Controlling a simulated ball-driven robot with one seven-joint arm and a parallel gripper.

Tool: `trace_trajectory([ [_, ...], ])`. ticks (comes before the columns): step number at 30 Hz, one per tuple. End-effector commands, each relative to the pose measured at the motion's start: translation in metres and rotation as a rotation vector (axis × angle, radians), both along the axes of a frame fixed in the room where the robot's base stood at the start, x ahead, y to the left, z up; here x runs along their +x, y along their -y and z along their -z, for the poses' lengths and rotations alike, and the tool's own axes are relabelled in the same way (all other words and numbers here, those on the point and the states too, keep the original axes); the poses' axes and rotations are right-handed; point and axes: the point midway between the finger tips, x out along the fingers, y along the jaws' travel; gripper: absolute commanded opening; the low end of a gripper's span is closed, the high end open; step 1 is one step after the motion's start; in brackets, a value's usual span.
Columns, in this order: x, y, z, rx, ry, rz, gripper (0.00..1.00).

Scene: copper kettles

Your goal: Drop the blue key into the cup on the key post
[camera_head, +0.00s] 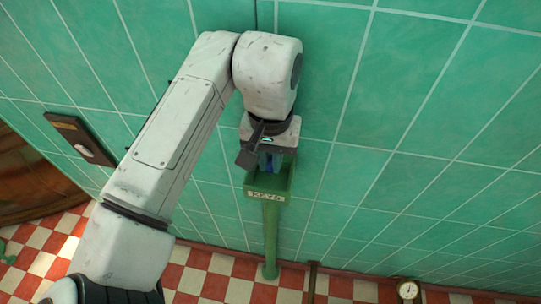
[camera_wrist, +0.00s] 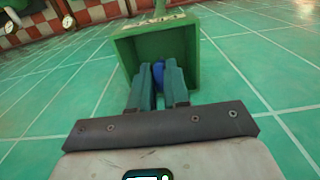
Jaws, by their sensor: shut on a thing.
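The key post is green, with a square open cup (camera_head: 284,184) on top and a light label reading KEYS on its front. The cup also shows in the wrist view (camera_wrist: 190,50), its open mouth facing me. My gripper (camera_head: 268,163) points down at the cup's mouth against the wall; it also shows in the wrist view (camera_wrist: 159,76). Its two fingers are shut on the blue key (camera_wrist: 158,72), of which only a blue part shows between the fingertips. The fingertips overlap the cup's opening; how deep they reach is hard to tell.
A green tiled wall (camera_head: 430,110) stands right behind the post. A dark plate with a white piece (camera_head: 84,143) is on the wall at left. A round brown wooden thing (camera_head: 35,180) is at far left. A small gauge (camera_head: 408,289) stands low at right. The floor is red and white checks.

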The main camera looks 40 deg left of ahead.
Motion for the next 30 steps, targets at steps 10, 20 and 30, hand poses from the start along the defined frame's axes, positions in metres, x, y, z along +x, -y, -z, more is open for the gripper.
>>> trace_trajectory([
  [10, 0.0001, 0.0, 0.0046, 0.0, 0.0, 0.0, 0.0],
  [20, 0.0001, 0.0002, 0.0088, -0.001, 0.001, -0.001, 0.0],
  [30, 0.0, 0.0, 0.0089, 0.0, 0.0, 0.0, 0.24],
])
